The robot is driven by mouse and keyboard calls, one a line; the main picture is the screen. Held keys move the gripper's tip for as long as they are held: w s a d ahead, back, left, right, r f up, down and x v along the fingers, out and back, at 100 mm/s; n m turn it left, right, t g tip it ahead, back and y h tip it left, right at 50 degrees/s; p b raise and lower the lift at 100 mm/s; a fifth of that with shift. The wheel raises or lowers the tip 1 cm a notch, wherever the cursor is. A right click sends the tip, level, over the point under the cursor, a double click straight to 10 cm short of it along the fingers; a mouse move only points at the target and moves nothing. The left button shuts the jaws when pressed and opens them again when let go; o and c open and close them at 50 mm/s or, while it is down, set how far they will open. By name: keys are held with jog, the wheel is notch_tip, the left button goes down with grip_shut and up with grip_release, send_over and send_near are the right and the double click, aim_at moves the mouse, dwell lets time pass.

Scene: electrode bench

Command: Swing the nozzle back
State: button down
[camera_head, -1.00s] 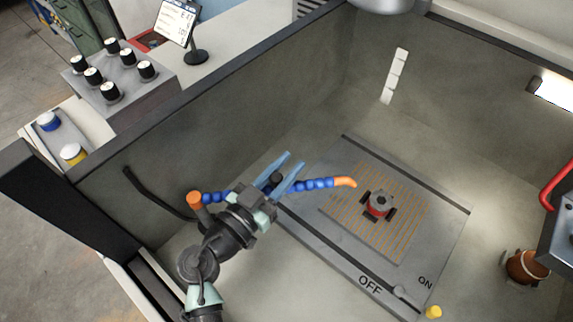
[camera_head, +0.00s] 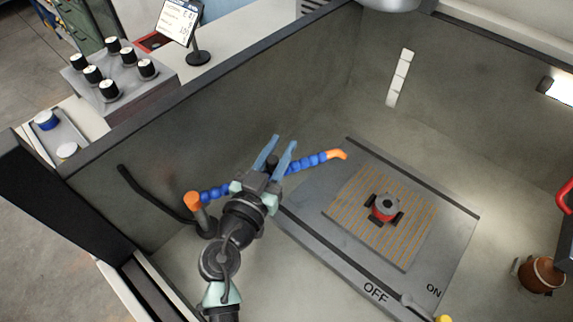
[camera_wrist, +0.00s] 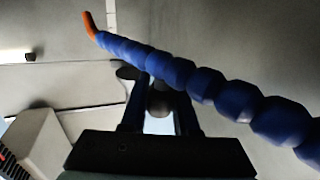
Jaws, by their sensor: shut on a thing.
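The nozzle (camera_head: 308,162) is a blue segmented hose with an orange tip (camera_head: 337,154) and an orange-topped base (camera_head: 193,201). It reaches over the upper left edge of the grey plate. The tip is up and left of the red-and-grey workpiece (camera_head: 384,208), apart from it. My gripper (camera_head: 276,146) is shut on a dark knob (camera_head: 271,161) at the middle of the nozzle. The wrist view shows the knob (camera_wrist: 158,104) between my fingers and the blue hose (camera_wrist: 180,72) crossing close by. My gripper hides part of the hose.
The grey plate (camera_head: 453,222) has a striped pad and an OFF/ON lever (camera_head: 416,305) at its front. Tank walls (camera_head: 240,110) stand around. A copper-coloured pot (camera_head: 540,275) is at right. A black cable (camera_head: 150,195) lies at the left wall.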

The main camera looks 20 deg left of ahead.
jog(key=w+a+n+g+y+p, duration=0.1)
jog(key=w+a+n+y+p, duration=0.2)
jog(key=a+n+y, duration=0.1)
jog(key=shift+a+y, duration=0.7)
jog(key=shift+y, duration=0.4)
jog(key=c, duration=0.7)
grip_release()
jog(key=shift+o, duration=0.2)
